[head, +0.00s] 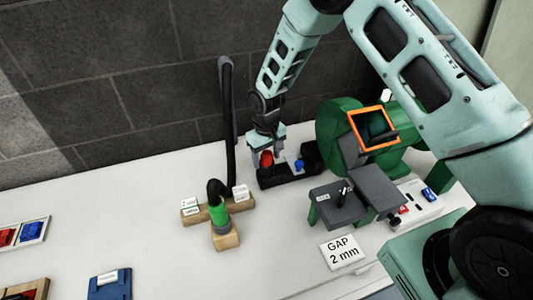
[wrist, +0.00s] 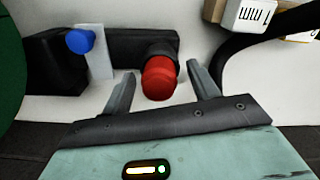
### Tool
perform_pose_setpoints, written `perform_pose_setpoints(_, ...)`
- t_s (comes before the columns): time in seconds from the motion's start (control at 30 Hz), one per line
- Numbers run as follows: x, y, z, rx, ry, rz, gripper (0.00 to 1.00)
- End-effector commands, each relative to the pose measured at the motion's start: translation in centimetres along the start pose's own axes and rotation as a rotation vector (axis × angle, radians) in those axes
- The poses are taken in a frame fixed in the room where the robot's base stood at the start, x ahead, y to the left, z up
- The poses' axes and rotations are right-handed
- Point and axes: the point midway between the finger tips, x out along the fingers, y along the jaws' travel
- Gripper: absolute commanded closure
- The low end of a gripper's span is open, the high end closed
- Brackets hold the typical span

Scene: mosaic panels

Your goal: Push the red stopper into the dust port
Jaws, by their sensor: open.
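The red stopper (wrist: 159,79) has a rounded red head and sits at the end of a short black pipe (wrist: 158,50) on a black block, which I take for the dust port. In the head view the red stopper (head: 267,158) shows at the left end of the low black base. My gripper (wrist: 160,88) is open, with one finger on each side of the stopper and visible gaps to it. In the head view my gripper (head: 267,152) is above and around the stopper. How far the stopper is seated is hidden.
A blue knob (wrist: 81,41) on a pale plate is beside the stopper. A green grinder (head: 338,130) with an orange-framed shield (head: 373,127) stands to the right. A black hose (head: 228,120) rises to the left near wooden blocks (head: 190,214).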

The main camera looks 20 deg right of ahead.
Motion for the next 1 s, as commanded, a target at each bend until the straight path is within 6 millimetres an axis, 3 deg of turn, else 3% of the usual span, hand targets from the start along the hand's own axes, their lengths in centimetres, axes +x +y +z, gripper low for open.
perform_pose_setpoints(0.27,-2.6,0.0,-0.1,0.001,0.005,0.000,0.40)
perform_pose_setpoints(0.7,-12.8,0.0,-0.1,0.000,0.005,0.001,0.40)
perform_pose_setpoints(1.0,-16.9,0.0,0.0,0.000,0.002,0.000,0.40)
